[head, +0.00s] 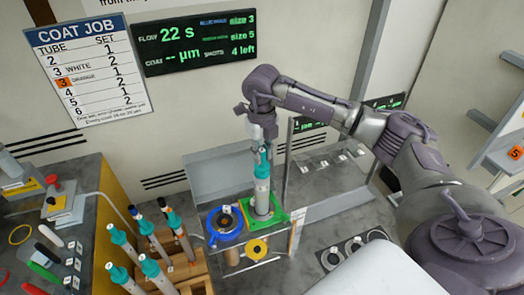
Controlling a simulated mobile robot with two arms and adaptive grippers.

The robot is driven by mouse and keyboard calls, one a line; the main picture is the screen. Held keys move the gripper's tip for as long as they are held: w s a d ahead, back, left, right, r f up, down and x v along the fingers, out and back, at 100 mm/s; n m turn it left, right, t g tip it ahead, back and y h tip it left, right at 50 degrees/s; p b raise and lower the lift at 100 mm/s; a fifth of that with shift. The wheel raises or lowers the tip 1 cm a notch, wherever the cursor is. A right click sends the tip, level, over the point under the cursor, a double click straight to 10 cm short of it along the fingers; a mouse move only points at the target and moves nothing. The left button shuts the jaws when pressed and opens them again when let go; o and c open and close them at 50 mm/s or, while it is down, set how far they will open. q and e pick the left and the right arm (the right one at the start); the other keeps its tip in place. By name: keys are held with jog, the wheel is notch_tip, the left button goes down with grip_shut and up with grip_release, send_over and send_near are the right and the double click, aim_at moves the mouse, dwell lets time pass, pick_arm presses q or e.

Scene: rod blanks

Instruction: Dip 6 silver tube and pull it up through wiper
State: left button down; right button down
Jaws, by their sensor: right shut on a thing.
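My right gripper (260,134) is at the back of the bench, pointing down, shut on the top of a silver tube (262,190) with a teal collar. The tube is upright. Its lower end is at the green square frame (278,217); whether it passes through the opening I cannot tell. Which ring is the wiper I cannot tell. My left gripper is not in view.
Several silver tubes (123,243) with teal collars stand in a wooden rack (193,269) at the front left. A job board (88,65) and a flow display (195,42) reading 22 s hang behind. A clear upright panel (288,165) stands close right of the held tube.

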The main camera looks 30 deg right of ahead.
aim_at(262, 166)
jog(key=shift+f+b, duration=2.3)
jog(key=shift+f, duration=1.1)
jog(key=shift+f+b, duration=3.2)
jog(key=shift+f, duration=1.2)
jog(key=shift+r, duration=0.1)
jog(key=shift+r+p, duration=3.7)
jog(key=shift+r, duration=1.75)
jog(key=shift+r+p, duration=3.6)
jog(key=shift+r, duration=1.85)
